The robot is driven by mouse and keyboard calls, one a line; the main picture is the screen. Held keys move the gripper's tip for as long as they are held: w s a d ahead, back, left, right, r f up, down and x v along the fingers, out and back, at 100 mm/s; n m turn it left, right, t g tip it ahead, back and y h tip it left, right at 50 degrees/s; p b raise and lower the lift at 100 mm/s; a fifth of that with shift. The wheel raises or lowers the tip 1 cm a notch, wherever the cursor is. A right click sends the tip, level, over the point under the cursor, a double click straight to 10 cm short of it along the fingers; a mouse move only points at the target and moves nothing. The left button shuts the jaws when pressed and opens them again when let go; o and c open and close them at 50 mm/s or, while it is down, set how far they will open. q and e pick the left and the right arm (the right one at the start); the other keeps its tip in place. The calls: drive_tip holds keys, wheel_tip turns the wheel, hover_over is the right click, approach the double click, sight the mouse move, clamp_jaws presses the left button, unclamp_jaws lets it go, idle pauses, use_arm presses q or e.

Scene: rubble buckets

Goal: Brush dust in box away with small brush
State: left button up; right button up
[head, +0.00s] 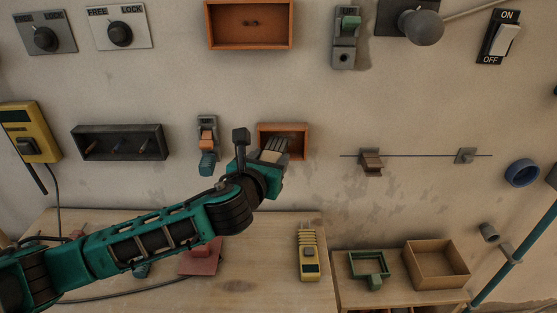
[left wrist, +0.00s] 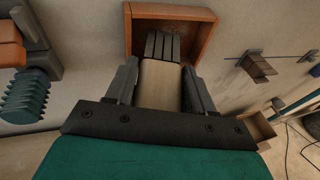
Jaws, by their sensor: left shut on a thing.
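A small orange-brown box (head: 297,131) is fixed to the wall with its open side facing out. It also shows at the top of the left wrist view (left wrist: 206,33). My left gripper (head: 265,168) is in front of the box's lower left part. It is shut on a small brush (left wrist: 160,84) with a pale wooden handle and grey bristles. The handle is between the two dark fingers, and the bristles (left wrist: 163,45) point into the box opening. I cannot tell whether the bristles touch the inside. Dust inside is not clear to see. My right gripper is not in view.
An orange-and-teal switch (head: 207,145) is on the wall just left of the box. A clip on a wire (head: 371,162) is to the right. Below, a wooden table holds a yellow meter (head: 308,256). A larger orange drawer (head: 250,23) is above.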

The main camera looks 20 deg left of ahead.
use_arm(q)
drive_tip(key=shift+s+a, duration=0.2)
drive_tip(key=shift+a, duration=0.65)
drive_tip(key=shift+w+d, duration=0.65)
drive_tip(key=shift+d, duration=1.55)
drive_tip(key=shift+s+a, duration=0.25)
drive_tip(key=shift+a, duration=0.45)
drive_tip(key=shift+s+a, duration=0.25)
drive_tip(key=shift+a, duration=0.5)
drive_tip(key=shift+s+a, duration=0.25)
drive_tip(key=shift+a, duration=0.45)
drive_tip(key=s+d, duration=0.1)
drive_tip(key=s, duration=0.4)
drive_tip(key=shift+s+d, duration=0.35)
drive_tip(key=shift+s, duration=0.05)
drive_tip(key=s, duration=0.3)
drive_tip(key=shift+d, duration=0.4)
